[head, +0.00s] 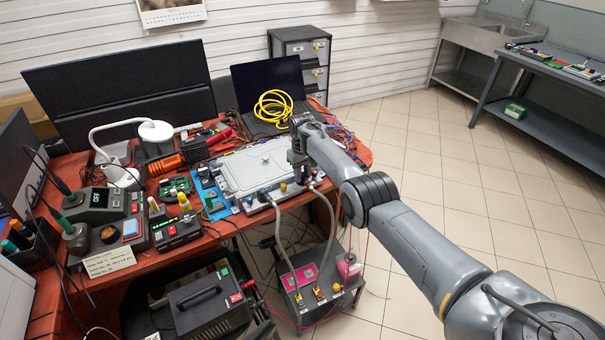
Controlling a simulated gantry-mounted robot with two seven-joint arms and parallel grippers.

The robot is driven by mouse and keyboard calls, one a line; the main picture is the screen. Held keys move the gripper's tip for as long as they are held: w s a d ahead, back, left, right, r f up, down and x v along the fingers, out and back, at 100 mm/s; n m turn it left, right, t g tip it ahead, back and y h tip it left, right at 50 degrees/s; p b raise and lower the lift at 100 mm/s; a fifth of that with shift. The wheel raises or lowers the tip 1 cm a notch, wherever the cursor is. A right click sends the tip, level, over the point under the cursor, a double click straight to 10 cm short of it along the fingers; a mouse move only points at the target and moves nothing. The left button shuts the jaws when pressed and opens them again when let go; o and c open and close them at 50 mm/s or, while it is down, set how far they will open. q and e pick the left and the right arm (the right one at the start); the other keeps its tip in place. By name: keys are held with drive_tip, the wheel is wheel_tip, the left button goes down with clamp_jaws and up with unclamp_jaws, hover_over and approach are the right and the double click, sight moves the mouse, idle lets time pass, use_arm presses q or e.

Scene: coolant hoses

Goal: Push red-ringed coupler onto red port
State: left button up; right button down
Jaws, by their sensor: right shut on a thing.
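The grey metal housing (255,172) lies on a blue mat on the orange bench. My right gripper (303,178) is at its front right corner, shut on the end of the right grey hose (332,225). The coupler there is mostly hidden by the fingers, and its ring is too small to make out. A second grey hose (277,232) rises to the housing's front edge, left of my gripper. My left gripper is not in view.
Below the bench front, a dark cart (325,295) carries the hoses' lower ends, a pink card and a pink bottle (348,267). Electronics and tools crowd the bench left of the housing. A laptop with a yellow cable coil (273,106) stands behind. Floor at right is free.

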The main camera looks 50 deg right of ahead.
drive_tip(key=shift+f, duration=0.1)
idle(0.6)
drive_tip(key=c, duration=0.8)
unclamp_jaws()
drive_tip(key=shift+o, duration=0.5)
drive_tip(key=shift+o, duration=0.8)
drive_tip(key=shift+a, duration=0.1)
